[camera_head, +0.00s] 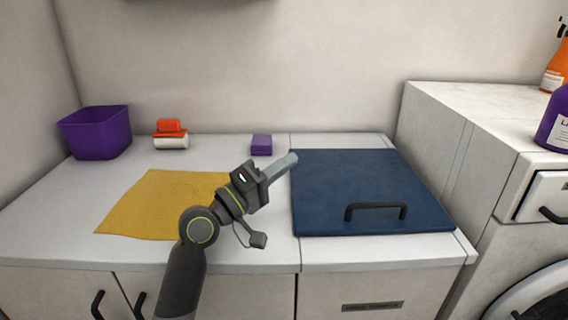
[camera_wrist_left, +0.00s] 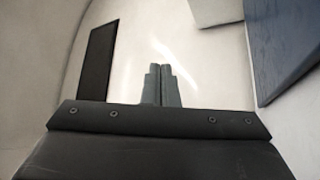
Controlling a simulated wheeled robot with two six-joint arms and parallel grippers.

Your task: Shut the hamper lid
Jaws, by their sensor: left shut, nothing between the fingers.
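The hamper lid (camera_head: 365,180) is a dark blue square panel with a black bar handle (camera_head: 376,207) near its front edge. It lies flat on the right part of the counter, with no open gap showing along its edges. My left gripper (camera_head: 292,159) is shut and empty, and its fingertips are by the lid's back left corner in the head view. I cannot tell if they touch it. In the left wrist view the shut fingers (camera_wrist_left: 163,72) point at a pale surface, and a blue panel (camera_wrist_left: 288,45), likely the lid, is at the right edge. My right gripper is out of view.
A yellow cloth (camera_head: 150,205) lies on the counter left of my arm. A purple bin (camera_head: 96,135), a red-and-white item (camera_head: 170,134) and a purple block (camera_head: 261,145) stand along the back. A taller white cabinet (camera_head: 480,120) with bottles is at right.

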